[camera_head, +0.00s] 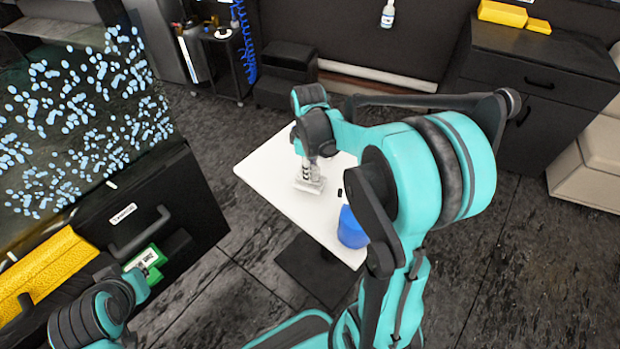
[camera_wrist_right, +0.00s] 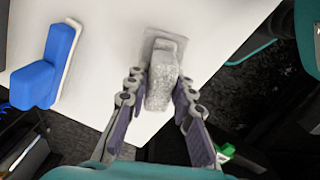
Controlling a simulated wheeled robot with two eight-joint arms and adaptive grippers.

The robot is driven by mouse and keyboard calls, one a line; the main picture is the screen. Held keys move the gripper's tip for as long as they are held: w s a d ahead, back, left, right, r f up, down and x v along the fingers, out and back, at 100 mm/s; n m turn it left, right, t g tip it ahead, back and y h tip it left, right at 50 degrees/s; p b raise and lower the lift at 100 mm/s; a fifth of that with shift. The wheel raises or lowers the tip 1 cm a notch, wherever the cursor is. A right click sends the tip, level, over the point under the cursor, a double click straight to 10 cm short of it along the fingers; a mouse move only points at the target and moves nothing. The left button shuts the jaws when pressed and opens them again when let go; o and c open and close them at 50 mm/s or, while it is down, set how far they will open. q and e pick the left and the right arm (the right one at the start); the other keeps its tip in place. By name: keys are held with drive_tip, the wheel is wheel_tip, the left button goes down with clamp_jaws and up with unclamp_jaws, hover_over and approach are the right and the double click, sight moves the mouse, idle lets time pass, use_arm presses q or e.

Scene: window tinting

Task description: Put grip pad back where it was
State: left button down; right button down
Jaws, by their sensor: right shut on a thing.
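The grip pad looks like a grey speckled block with a flat plate at one end. It sits between the fingers of my right gripper (camera_wrist_right: 158,92) in the right wrist view (camera_wrist_right: 159,86). My right gripper is shut on it. In the head view my right gripper (camera_head: 309,170) points down at the white table (camera_head: 262,172), with the grip pad (camera_head: 310,186) at its tip. I cannot tell whether the pad touches the tabletop.
A blue object (camera_head: 351,228) stands on the table's near right side; it shows as a blue-and-white tool in the wrist view (camera_wrist_right: 42,78). A small black item (camera_head: 339,192) lies near the pad. A green box (camera_head: 146,259) and yellow block (camera_head: 45,270) are at left.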

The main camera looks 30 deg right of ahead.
wheel_tip(320, 180, down, 4)
drive_tip(key=shift+r+b, duration=0.2)
drive_tip(key=shift+b, duration=0.5)
drive_tip(key=shift+s+r, duration=0.1)
drive_tip(key=c, duration=1.3)
unclamp_jaws()
drive_tip(key=shift+r, duration=0.1)
wheel_tip(320, 180, up, 12)
drive_tip(key=p, duration=0.4)
drive_tip(key=shift+a, duration=0.1)
drive_tip(key=s+a+r+m+t, duration=0.2)
drive_tip(key=s+a+m+t, duration=0.5)
drive_tip(key=s+a, duration=0.3)
drive_tip(key=shift+s+a+m, duration=0.25)
drive_tip(key=shift+s+m, duration=0.15)
drive_tip(key=shift+m, duration=0.1)
